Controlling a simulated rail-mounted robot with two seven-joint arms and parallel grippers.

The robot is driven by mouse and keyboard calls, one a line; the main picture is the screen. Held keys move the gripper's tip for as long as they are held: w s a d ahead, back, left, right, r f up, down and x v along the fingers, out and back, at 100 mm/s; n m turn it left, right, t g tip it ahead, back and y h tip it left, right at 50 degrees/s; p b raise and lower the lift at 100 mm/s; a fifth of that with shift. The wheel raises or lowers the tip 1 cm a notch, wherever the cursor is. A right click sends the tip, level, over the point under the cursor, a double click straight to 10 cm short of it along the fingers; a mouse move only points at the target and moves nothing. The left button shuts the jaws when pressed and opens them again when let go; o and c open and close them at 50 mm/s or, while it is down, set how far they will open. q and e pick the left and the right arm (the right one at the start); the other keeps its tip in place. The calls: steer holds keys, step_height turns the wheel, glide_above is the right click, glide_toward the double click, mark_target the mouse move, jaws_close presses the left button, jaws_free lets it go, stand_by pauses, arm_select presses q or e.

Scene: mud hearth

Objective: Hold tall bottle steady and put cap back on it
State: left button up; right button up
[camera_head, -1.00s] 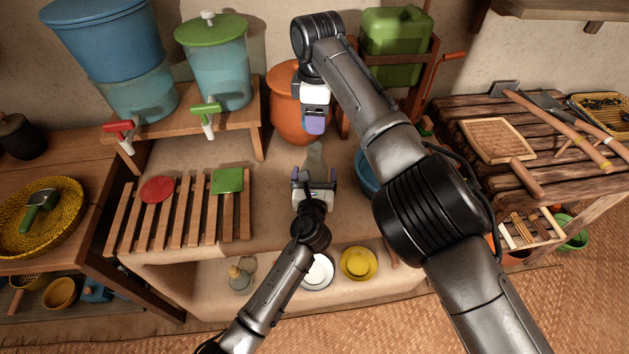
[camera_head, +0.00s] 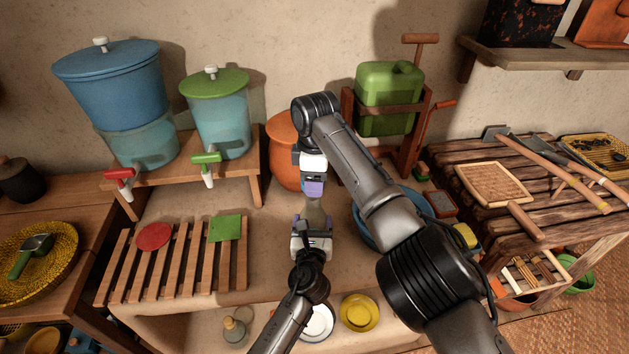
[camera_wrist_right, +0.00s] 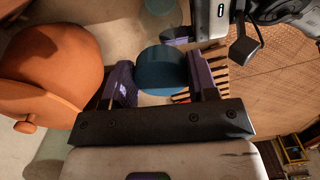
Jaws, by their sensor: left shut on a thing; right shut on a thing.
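The tall bottle (camera_head: 317,214) is clear grey glass and stands upright on the clay counter. Its neck and shoulder show in the head view; my left gripper hides the lower part. My left gripper (camera_head: 312,236) is shut around the bottle's body from the front. My right gripper (camera_head: 314,189) is just above the bottle's mouth, pointing down. In the right wrist view it is shut on the round blue cap (camera_wrist_right: 161,69), between its purple fingers.
An orange pot (camera_head: 286,165) stands close behind my right gripper. A blue basin (camera_head: 412,198) is to the right, partly behind my right arm. A slatted wooden rack (camera_head: 184,272) with red and green pieces lies left. Two water dispensers stand behind it on a bench.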

steer(key=shift+f, duration=0.45)
steer(key=shift+f, duration=0.1)
steer(key=shift+f, duration=0.8)
steer(key=shift+f, duration=0.6)
stand_by(0.4)
